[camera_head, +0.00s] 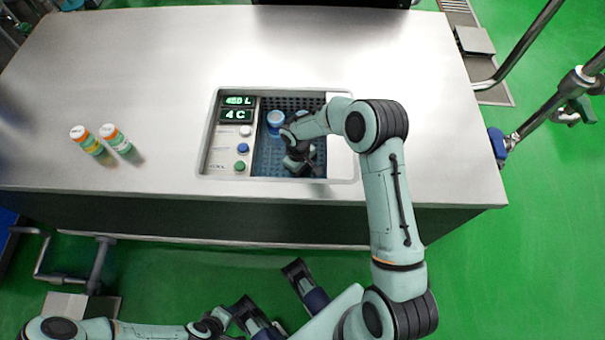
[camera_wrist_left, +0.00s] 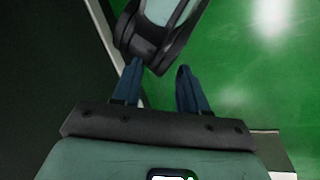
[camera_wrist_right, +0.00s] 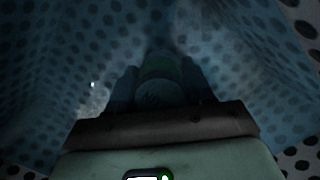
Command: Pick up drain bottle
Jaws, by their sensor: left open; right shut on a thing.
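The drain bottle (camera_wrist_right: 160,92) shows dimly in the right wrist view, with a round end and a greenish band. It sits between the fingers of my right gripper (camera_wrist_right: 158,78), which is shut on it. In the head view my right gripper (camera_head: 302,166) reaches down into the blue perforated basin (camera_head: 262,158) and hides the held bottle. A round blue-and-white item (camera_head: 275,118) is in the basin's upper left part. My left gripper (camera_wrist_left: 157,78) is open and empty, low in front of the counter.
A control panel (camera_head: 220,160) with displays and buttons is left of the basin. The counter behind the basin is clear. Metal rails stand at the right.

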